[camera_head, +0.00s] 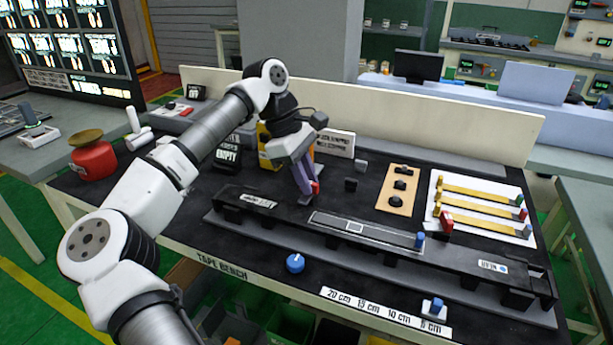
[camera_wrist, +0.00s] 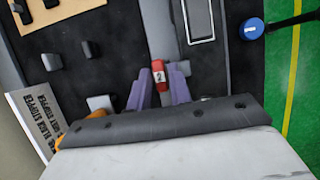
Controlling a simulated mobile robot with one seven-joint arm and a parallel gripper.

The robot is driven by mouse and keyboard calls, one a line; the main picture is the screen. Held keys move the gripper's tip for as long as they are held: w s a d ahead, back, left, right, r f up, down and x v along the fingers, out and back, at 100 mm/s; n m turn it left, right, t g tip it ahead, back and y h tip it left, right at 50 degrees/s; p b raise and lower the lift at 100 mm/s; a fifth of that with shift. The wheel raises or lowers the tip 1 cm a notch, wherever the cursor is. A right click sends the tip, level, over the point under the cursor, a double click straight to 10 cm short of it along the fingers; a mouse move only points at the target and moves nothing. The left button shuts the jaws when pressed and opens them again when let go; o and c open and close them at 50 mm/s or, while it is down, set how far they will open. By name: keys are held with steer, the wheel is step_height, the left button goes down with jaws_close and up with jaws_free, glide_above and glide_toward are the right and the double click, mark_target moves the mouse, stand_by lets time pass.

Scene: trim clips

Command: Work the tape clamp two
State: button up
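The tape clamp two is a red block with a white "2" label (camera_wrist: 158,72), seen between my fingertips in the wrist view. In the head view only a bit of its red (camera_head: 315,187) shows beside my fingers, at the left part of the long dark tape rail (camera_head: 262,228). My gripper (camera_head: 306,192) points down with its purple fingers close together. In the wrist view the fingers (camera_wrist: 160,84) flank the red block with no clear gap on either side. The clamp's lower part is hidden.
A blue knob (camera_head: 295,263) sits in front of the rail. A grey-framed strip (camera_head: 368,231) with a blue-tipped end lies right of my gripper. Yellow strips (camera_head: 480,208) and a tan board with black knobs (camera_head: 399,188) stand at right. A black-and-white sign (camera_head: 228,156) stands behind.

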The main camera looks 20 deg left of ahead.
jaws_close()
steer(key=shift+n, duration=0.4)
steer(key=shift+f+n+t+b, duration=0.1)
steer(key=shift+n+t+b, duration=0.3)
steer(key=shift+n+b, duration=0.25)
steer(key=n+b, duration=0.1)
steer(key=n, duration=0.1)
steer(key=n+t+b, duration=0.1)
steer(key=n+b, duration=0.1)
steer(key=shift+s+t+y, duration=0.15)
steer(key=shift+t+y, duration=0.15)
steer(key=shift+y, duration=0.1)
steer(key=n+t+y+b, duration=0.1)
steer(key=n+b, duration=0.1)
steer(key=n, duration=0.2)
steer(key=shift+s+d+n+b, duration=0.1)
steer(key=shift+n+b, duration=0.15)
steer(key=shift+b, duration=0.15)
steer(key=shift+n+t+y+b, duration=0.45)
steer(key=shift+n+b, duration=0.4)
steer(key=shift+n, duration=0.65)
